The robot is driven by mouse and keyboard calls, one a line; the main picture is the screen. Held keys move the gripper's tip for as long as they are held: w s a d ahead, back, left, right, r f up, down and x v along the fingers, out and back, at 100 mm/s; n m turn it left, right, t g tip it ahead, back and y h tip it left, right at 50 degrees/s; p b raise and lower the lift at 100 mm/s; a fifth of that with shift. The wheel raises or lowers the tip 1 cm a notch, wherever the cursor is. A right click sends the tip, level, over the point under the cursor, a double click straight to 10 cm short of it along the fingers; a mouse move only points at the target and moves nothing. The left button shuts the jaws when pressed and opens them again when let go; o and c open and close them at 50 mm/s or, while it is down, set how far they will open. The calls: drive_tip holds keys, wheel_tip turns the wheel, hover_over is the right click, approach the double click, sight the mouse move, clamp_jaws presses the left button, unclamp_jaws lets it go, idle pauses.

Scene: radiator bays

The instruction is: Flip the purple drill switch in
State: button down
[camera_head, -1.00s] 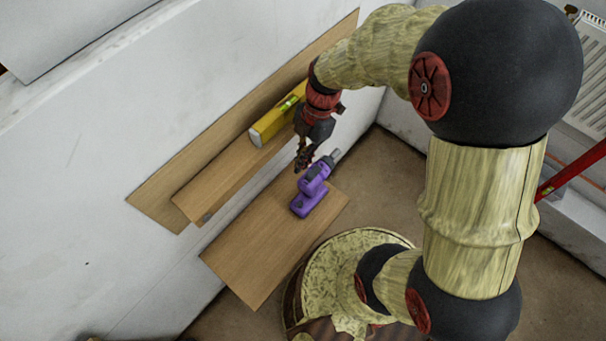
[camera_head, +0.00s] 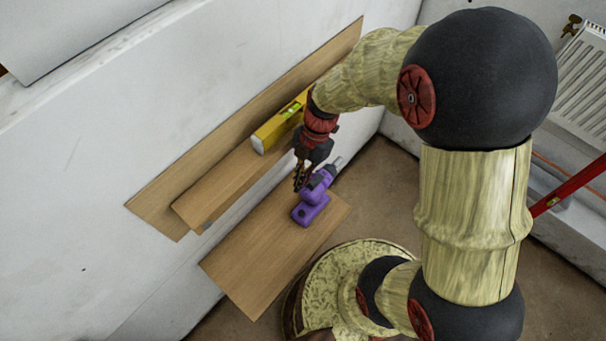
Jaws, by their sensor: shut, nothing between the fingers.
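The fingers are shut and hold nothing. Whether the fingertips touch the drill cannot be told from this view. The drill's switch is too small or hidden to make out.
The lower board (camera_head: 253,250) has bare room to the drill's left. An upper shelf (camera_head: 215,193) on the white wall carries a yellow spirit level (camera_head: 275,130), close behind my gripper. A radiator (camera_head: 583,75) and a red bar (camera_head: 575,186) are at the right.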

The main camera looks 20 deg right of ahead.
sight(310, 181)
drive_tip(key=f, duration=0.1)
drive_tip(key=f+b, duration=0.1)
drive_tip(key=f, duration=0.1)
drive_tip(key=d+f+b, duration=0.1)
drive_tip(key=f, duration=0.1)
drive_tip(key=shift+w+d+f, duration=0.1)
drive_tip(key=shift+w+f, duration=0.05)
drive_tip(key=shift+w, duration=0.25)
drive_tip(key=shift+w+d, duration=0.2)
drive_tip(key=shift+d, duration=0.15)
drive_tip(key=w+d, duration=0.1)
drive_tip(key=d+b, duration=0.1)
drive_tip(key=d, duration=0.1)
drive_tip(key=shift+w, duration=0.35)
